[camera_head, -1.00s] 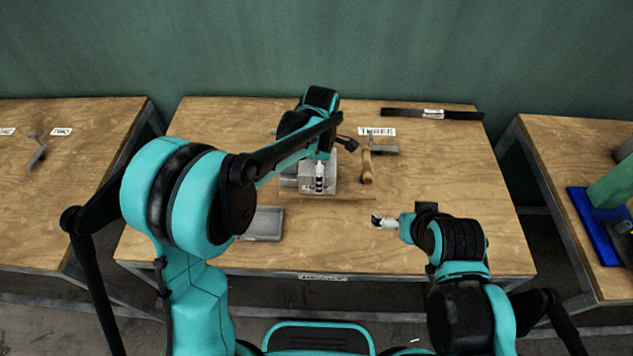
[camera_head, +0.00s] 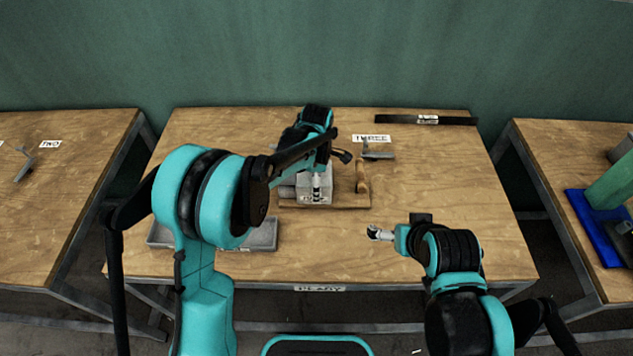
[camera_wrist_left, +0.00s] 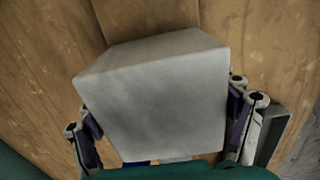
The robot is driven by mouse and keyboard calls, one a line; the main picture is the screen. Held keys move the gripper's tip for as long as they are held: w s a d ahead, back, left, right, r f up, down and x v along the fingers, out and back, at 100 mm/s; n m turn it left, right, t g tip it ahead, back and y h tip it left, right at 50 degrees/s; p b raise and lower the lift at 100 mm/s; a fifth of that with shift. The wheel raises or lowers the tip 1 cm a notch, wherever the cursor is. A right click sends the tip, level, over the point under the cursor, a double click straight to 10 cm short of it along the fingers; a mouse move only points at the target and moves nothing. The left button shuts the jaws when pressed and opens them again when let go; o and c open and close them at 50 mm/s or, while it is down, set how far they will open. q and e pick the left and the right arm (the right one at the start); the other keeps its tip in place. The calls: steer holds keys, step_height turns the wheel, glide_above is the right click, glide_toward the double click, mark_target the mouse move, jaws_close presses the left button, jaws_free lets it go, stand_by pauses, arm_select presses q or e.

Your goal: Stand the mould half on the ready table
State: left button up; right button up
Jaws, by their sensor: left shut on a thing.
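The mould half, a pale grey block (camera_head: 313,192), is at the middle of the ready table (camera_head: 440,240), over a thin wooden board (camera_head: 345,201). My left gripper (camera_head: 318,172) comes down on it from above. In the left wrist view the block (camera_wrist_left: 155,90) fills the space between the two fingers, and the left gripper (camera_wrist_left: 165,120) is shut on it. Whether its underside touches the board is hidden. My right gripper (camera_head: 378,233) hangs over the front right of the table, apart from the block; its jaws are too small to read.
A wooden handle (camera_head: 362,180) stands just right of the block. A grey metal piece (camera_head: 378,153) lies behind it by the THREE label (camera_head: 371,138). A grey tray (camera_head: 262,238) lies front left, partly behind my left arm. A black bar (camera_head: 427,119) lies at the back.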

arm_select(q)
steer(key=shift+f, duration=0.1)
steer(key=o, duration=1.7)
